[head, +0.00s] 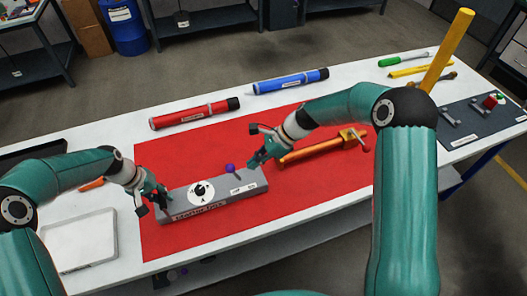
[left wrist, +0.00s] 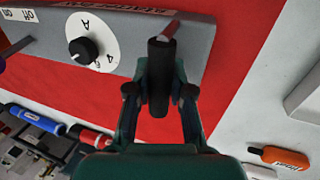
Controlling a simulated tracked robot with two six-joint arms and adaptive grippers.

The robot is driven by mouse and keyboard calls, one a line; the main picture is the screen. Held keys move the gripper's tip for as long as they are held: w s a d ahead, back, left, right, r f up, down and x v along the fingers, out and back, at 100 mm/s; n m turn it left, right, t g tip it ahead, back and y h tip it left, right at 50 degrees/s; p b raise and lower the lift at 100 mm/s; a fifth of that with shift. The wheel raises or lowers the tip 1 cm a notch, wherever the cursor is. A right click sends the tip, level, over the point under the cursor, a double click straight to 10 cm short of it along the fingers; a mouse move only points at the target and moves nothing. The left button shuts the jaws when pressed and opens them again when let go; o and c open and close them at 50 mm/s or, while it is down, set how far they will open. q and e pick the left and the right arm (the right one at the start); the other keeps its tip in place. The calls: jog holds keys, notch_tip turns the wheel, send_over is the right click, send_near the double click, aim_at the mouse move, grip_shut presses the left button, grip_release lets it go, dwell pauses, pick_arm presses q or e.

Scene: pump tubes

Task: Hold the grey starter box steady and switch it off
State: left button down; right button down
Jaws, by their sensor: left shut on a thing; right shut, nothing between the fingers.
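The grey starter box (head: 222,204) lies on the red mat, with a white dial (head: 206,197) and black knob on top. Its switch lever has a purple ball (head: 230,168) and stands near the "off" and "on" labels (head: 244,188). The lever's position is hard to tell. My left gripper (head: 154,200) is at the box's left end. In the left wrist view it is shut on the box's black handle (left wrist: 161,80); the dial (left wrist: 98,45) shows beside it. My right gripper (head: 256,161) is shut and empty, just right of the purple ball; contact is unclear.
An orange clamp-like tool (head: 318,149) lies right of the box. Red (head: 190,114) and blue (head: 288,81) tubes lie behind the mat. A white tray (head: 80,240) is at the left. A yellow post (head: 448,48) stands at the right. The mat's front right is clear.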

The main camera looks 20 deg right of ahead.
aim_at(234, 174)
jog(key=shift+w+a, duration=0.2)
jog(key=shift+a, duration=0.65)
jog(key=shift+w+a, duration=0.15)
jog(key=shift+a, duration=0.65)
